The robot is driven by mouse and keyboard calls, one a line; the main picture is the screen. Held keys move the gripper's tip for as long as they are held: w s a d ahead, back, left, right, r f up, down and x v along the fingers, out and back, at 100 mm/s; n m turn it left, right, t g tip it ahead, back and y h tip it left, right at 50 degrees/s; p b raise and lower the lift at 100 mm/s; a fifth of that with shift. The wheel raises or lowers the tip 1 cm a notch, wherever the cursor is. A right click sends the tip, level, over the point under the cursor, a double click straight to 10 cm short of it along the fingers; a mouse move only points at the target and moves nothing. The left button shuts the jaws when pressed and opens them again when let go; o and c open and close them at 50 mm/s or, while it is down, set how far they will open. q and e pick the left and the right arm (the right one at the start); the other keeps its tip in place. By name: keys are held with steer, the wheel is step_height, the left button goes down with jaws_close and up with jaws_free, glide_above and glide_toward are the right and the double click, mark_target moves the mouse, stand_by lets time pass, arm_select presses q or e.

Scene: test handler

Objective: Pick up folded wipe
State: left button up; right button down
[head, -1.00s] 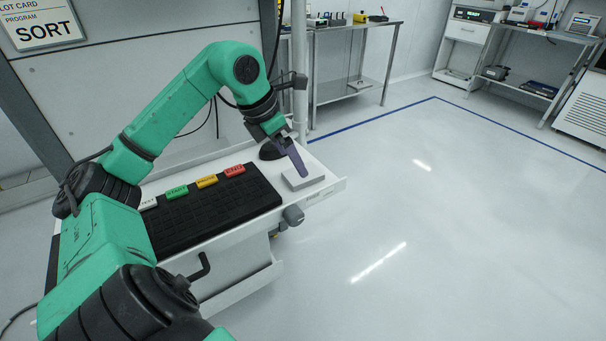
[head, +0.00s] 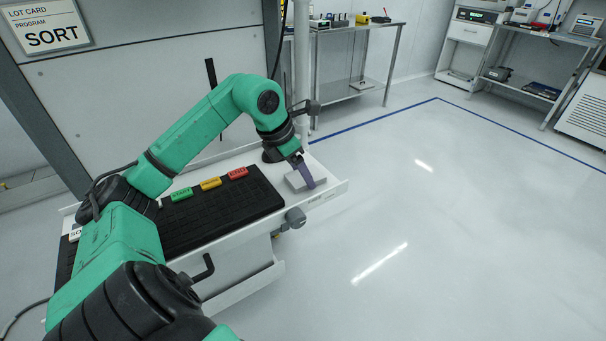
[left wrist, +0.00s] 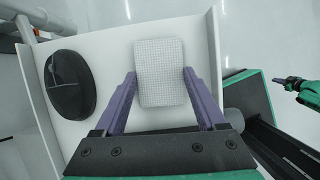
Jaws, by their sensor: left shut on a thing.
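The folded wipe (head: 294,181) is a pale, flat, rectangular pad at the right end of the white shelf. In the left wrist view the wipe (left wrist: 160,62) shows a fine woven grid. My left gripper (head: 309,180) reaches down over it from above. I cannot tell whether the wipe is clear of the shelf. A small green and black arm end, which looks like my right gripper (left wrist: 288,83), shows at the right edge; its fingers are too small to read.
A black rounded object (left wrist: 70,85) lies left of the wipe. A black ribbed mat (head: 225,212) with green, yellow and red labels covers much of the white shelf (head: 328,190). A grey knob (head: 296,217) sticks out at the shelf front. Open floor lies to the right.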

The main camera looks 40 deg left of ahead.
mark_target(301, 177)
arm_select(q)
step_height(301, 177, up, 20)
steer(key=p, duration=0.9)
steer(key=o, duration=0.6)
steer(key=c, duration=0.5)
steer(key=shift+f, duration=0.1)
